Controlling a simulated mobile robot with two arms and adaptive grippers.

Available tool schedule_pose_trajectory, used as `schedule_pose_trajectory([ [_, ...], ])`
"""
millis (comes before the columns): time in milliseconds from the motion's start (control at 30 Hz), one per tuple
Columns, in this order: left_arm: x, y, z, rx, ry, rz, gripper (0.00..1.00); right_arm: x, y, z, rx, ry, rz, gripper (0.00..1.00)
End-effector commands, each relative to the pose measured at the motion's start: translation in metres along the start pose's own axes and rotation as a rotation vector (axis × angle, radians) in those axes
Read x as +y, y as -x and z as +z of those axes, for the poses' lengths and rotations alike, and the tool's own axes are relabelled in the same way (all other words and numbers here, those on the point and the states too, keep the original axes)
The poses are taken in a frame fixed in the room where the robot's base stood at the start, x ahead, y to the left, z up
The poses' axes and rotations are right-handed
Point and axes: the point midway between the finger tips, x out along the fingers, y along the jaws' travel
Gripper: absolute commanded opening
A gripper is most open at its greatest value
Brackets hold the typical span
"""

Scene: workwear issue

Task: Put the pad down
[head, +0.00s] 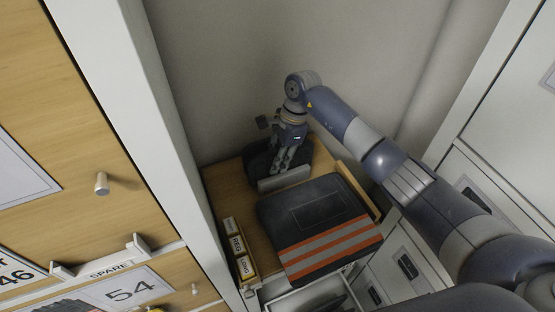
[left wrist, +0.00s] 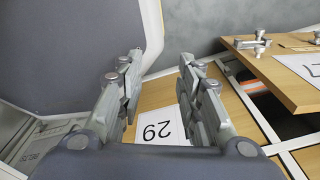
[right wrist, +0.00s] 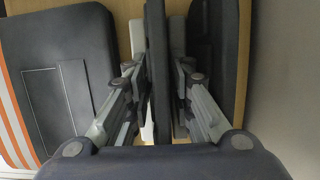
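My right gripper (head: 287,160) points down over a wooden shelf, beside the folded dark garment with orange and grey stripes (head: 318,220). In the right wrist view a thin dark pad (right wrist: 158,60) stands on edge between the fingers (right wrist: 160,95), which are closed on it. A pale holder (head: 284,179) is right by the fingers. Whether the held pad's lower edge touches the shelf is hidden.
The shelf (head: 225,185) sits in a narrow bay with a white post (head: 165,120) at left and pale lockers at right. Small labelled boxes (head: 238,250) line its left edge. The garment fills most of the front; little bare wood shows.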

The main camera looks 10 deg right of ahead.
Motion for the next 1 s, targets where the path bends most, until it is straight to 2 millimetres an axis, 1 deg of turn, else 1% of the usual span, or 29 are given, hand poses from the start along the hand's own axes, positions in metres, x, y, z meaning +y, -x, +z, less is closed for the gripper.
schedule_pose_trajectory([
  [33,0.000,0.004,-0.002,0.002,0.000,0.000,0.33,0.000,0.004,0.001,0.000,0.000,0.000,0.21],
  [67,0.000,0.000,-0.003,0.004,0.000,0.000,0.33,-0.001,0.006,0.000,0.001,0.000,-0.002,0.21],
  [167,0.000,-0.006,-0.005,0.009,0.000,-0.001,0.33,-0.002,0.021,-0.001,0.002,0.001,-0.006,0.21],
  [400,-0.001,-0.021,-0.009,0.017,0.000,-0.001,0.33,-0.002,0.074,-0.002,0.003,0.001,-0.007,0.21],
  [500,0.000,-0.025,-0.009,0.017,0.000,-0.001,0.33,-0.001,0.092,-0.001,0.002,0.000,-0.004,0.21],
  [600,0.000,-0.028,-0.009,0.017,0.000,-0.001,0.33,-0.001,0.107,-0.001,0.002,-0.001,-0.002,0.21],
  [700,0.000,-0.029,-0.008,0.016,0.000,0.000,0.33,0.000,0.116,0.000,0.001,0.000,-0.001,0.21],
  [800,0.000,-0.030,-0.008,0.016,0.000,0.000,0.33,0.000,0.120,0.000,0.001,0.000,0.001,0.21],
  [1000,0.000,-0.029,-0.007,0.014,0.000,0.000,0.33,0.000,0.122,0.000,0.000,0.000,0.001,0.21],
])
